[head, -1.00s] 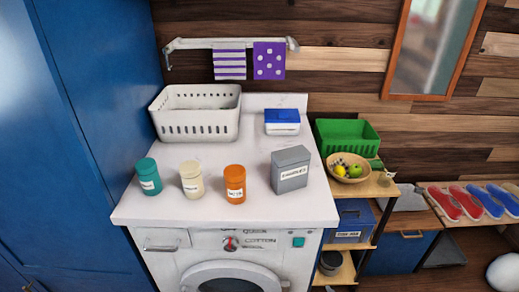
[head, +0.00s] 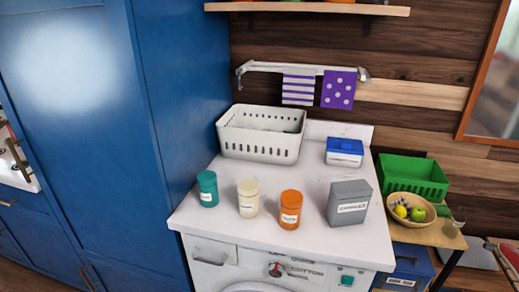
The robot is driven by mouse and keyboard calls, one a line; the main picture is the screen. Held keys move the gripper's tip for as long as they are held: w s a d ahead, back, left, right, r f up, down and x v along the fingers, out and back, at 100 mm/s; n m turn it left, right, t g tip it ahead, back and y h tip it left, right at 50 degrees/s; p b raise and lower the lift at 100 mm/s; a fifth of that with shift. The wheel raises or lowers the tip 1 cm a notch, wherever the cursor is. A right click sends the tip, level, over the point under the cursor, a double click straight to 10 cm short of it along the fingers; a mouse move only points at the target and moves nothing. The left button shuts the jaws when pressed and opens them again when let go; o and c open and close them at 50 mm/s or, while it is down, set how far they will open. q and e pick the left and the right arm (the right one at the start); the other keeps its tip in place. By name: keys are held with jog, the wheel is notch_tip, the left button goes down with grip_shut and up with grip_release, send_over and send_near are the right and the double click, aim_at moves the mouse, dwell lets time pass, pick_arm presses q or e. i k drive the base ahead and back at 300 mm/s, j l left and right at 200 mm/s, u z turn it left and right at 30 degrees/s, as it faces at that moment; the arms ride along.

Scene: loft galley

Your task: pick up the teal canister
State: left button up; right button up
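The teal canister (head: 207,189) stands upright on the white top of the washing machine (head: 283,245), near its left front part. It has a white label on its front. A cream canister (head: 248,198) stands to its right, with a gap between them. An orange canister (head: 290,209) stands further right. Neither of my grippers shows in the head view.
A grey box (head: 348,203) stands right of the orange canister. A white basket (head: 262,134) and a blue-lidded box (head: 344,152) stand behind. A tall blue cabinet (head: 110,130) rises close on the left. A green crate (head: 413,177) and a fruit bowl (head: 412,210) are at the right.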

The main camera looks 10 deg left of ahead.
aim_at(207, 180)
jog(key=j, duration=0.5)
jog(key=i+j, duration=0.15)
jog(key=j, duration=0.9)
jog(key=i+z, duration=0.05)
